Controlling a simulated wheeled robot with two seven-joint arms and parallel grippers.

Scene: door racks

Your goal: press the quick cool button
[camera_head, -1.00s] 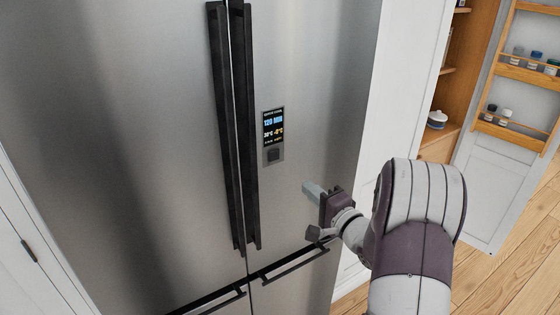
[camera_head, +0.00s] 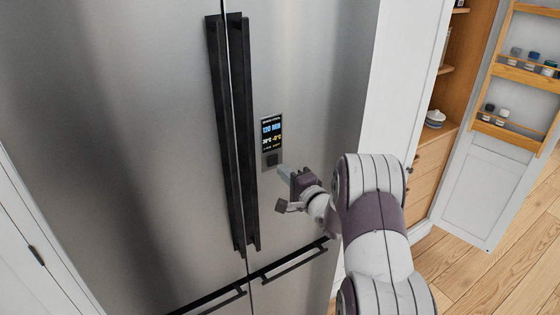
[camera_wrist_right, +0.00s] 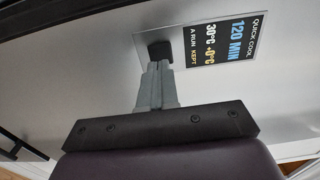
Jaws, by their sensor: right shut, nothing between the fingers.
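The quick cool button is a small dark square (camera_head: 272,159) below the lit display panel (camera_head: 272,134) on the steel fridge's right door. The display reads "120 MIN" with temperatures under it. My right gripper (camera_head: 283,170) is shut and empty, its fingertips just below and right of the button in the head view. In the right wrist view the closed fingertips (camera_wrist_right: 158,66) are right at the dark button (camera_wrist_right: 160,50) and overlap its lower edge. I cannot tell whether they touch it. My left gripper is not in view.
Two long black vertical handles (camera_head: 240,130) stand out from the fridge doors, left of the display. Black drawer handles (camera_head: 290,262) run below. An open cabinet (camera_head: 435,150) and a door rack with jars (camera_head: 525,65) are at the right.

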